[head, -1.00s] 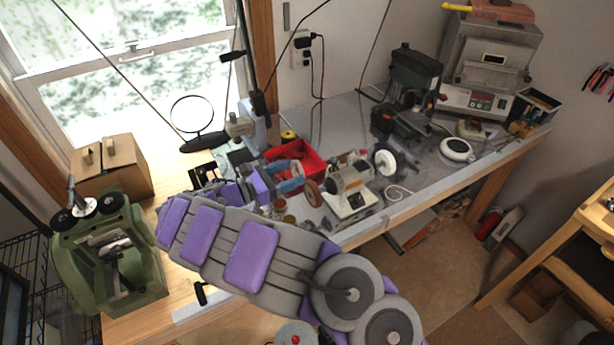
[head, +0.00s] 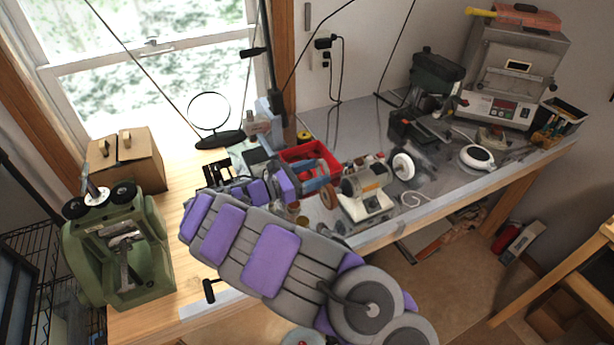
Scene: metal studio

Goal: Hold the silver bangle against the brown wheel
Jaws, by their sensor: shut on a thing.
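The brown wheel (head: 328,198) is on the left end of the small bench grinder (head: 366,186), in the head view. My gripper (head: 328,174), with blue fingers, reaches in from the left. Its fingertips are just above and beside the brown wheel in the picture. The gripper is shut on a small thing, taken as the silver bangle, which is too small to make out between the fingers. I cannot tell whether it touches the wheel.
A white wheel (head: 403,166) is on the grinder's right end. A red tray (head: 306,152) sits close behind my gripper. A round mirror (head: 209,113) and a green machine (head: 118,250) stand to the left. A drill press (head: 425,100) stands at the back right.

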